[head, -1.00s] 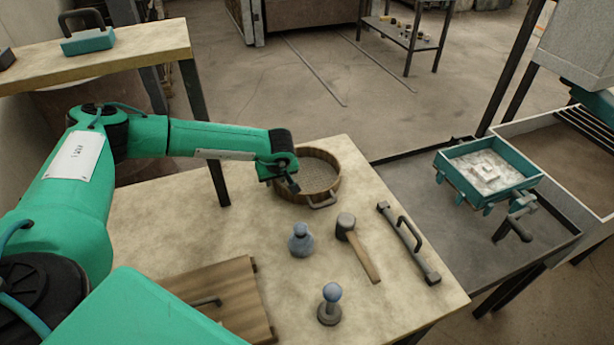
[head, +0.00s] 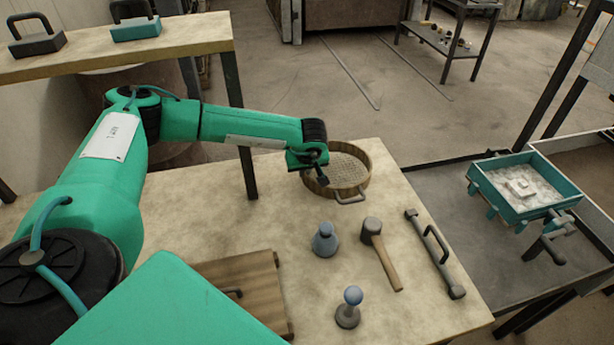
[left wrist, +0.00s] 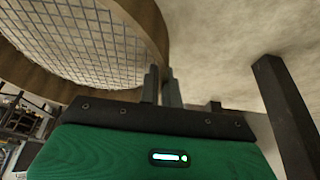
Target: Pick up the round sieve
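The round sieve (head: 362,182) has a wooden ring, a wire mesh and a small handle at its near side. It appears to rest on the far part of the work table (head: 300,200). My left gripper (head: 321,178) is at the left side of its ring. In the left wrist view, the two narrow fingers (left wrist: 162,88) are close together, one on each side of the sieve's wall (left wrist: 150,25), and look shut on it. My right gripper is out of view.
A blue-grey flask (head: 325,241), a mallet (head: 379,250), a blue-knobbed tool (head: 348,308), a handled bar (head: 435,250) and a wooden board (head: 245,285) lie nearer on the table. A raised shelf (head: 130,50) stands left. A teal box (head: 525,190) sits right.

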